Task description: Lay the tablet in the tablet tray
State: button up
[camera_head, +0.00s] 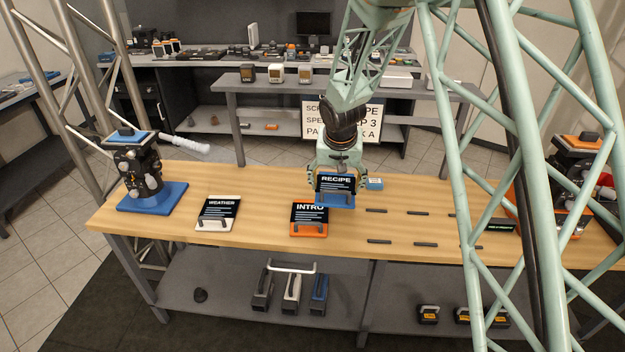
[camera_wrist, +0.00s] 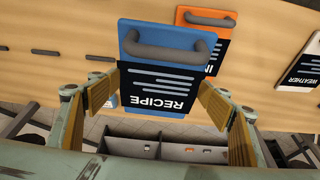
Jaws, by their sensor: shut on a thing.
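A blue tablet with a dark screen reading RECIPE (camera_head: 336,183) is held by my gripper (camera_head: 338,176) above the wooden bench, near its middle. In the wrist view the tablet (camera_wrist: 165,75) has a grey handle at its far end. My gripper (camera_wrist: 160,85) has its wood-coloured pads on either side of the tablet and is shut on it. The tablet's underside is hidden, so I cannot tell from the head view whether it touches the bench. I cannot pick out a tablet tray for certain.
An orange INTRO tablet (camera_head: 309,220) and a white WEATHER tablet (camera_head: 217,214) lie to the left. Dark strips (camera_head: 379,241) lie on the bench to the right. A device on a blue base (camera_head: 153,198) stands far left. A blue label (camera_head: 375,184) is beside my gripper.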

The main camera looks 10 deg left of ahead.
jog(key=s+d+f, duration=0.1)
jog(key=s+d, duration=0.2)
jog(key=d, duration=0.8)
jog(key=s+d+f, duration=0.1)
jog(key=s+d, duration=0.2)
jog(key=d, duration=0.9)
jog(key=shift+s+d+f, duration=0.25)
jog(key=shift+f, duration=0.05)
jog(key=shift+d, duration=0.1)
